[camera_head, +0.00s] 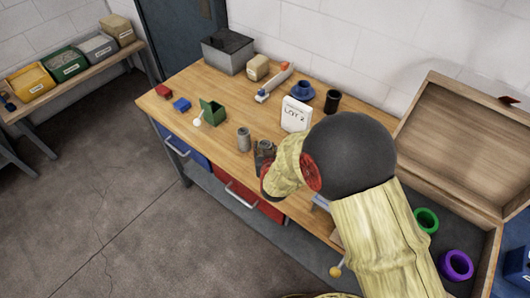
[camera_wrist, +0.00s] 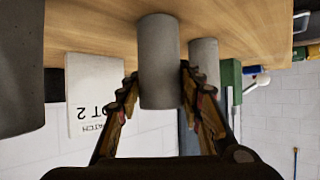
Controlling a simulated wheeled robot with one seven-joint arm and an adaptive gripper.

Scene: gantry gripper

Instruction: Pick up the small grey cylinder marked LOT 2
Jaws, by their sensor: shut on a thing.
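My gripper (camera_head: 263,154) is at the table, left of the white card (camera_head: 296,113) reading LOT 2. In the wrist view, which is upside down, my gripper (camera_wrist: 158,82) is shut on a plain grey cylinder (camera_wrist: 158,48), one finger on each side. I cannot tell whether its base touches the table. I see no mark on the cylinder itself; the card (camera_wrist: 92,100) shows behind it. A second grey cylinder (camera_head: 243,139) stands left of my gripper; it also shows in the wrist view (camera_wrist: 205,58). A darker grey cylinder (camera_wrist: 18,70) is at the wrist view's left edge.
An open wooden case (camera_head: 462,130) is at right. My arm hides part of the table.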

